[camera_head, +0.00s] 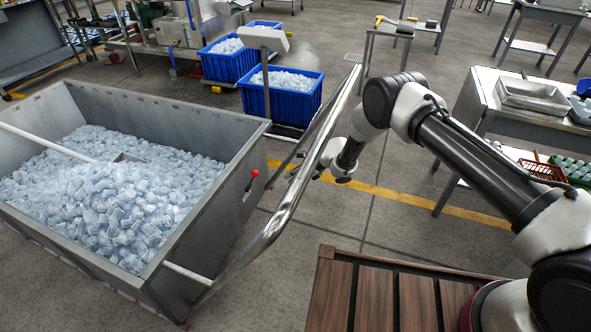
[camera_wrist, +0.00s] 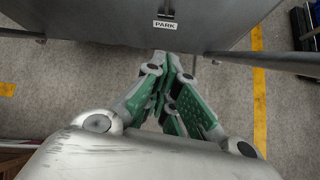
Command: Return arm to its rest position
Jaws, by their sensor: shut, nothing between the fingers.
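My gripper (camera_wrist: 176,75) shows in the wrist view with its green-padded fingers drawn together and nothing between them. It points at the grey metal wall (camera_wrist: 110,22) of a cart, below a small "PARK" label (camera_wrist: 165,24). In the head view my arm comes in from the right and bends down beside the bin cart's (camera_head: 230,175) metal push handle (camera_head: 300,190). The gripper end is partly hidden behind that handle. I cannot tell whether it touches anything.
The grey bin is full of tube ice (camera_head: 110,205), with a white shaft (camera_head: 45,143) lying in it. A red-knobbed lever (camera_head: 254,174) sits on its side. Blue ice crates (camera_head: 283,103) stand behind. A steel table (camera_head: 490,115) is at right, wooden slats (camera_head: 375,300) in front.

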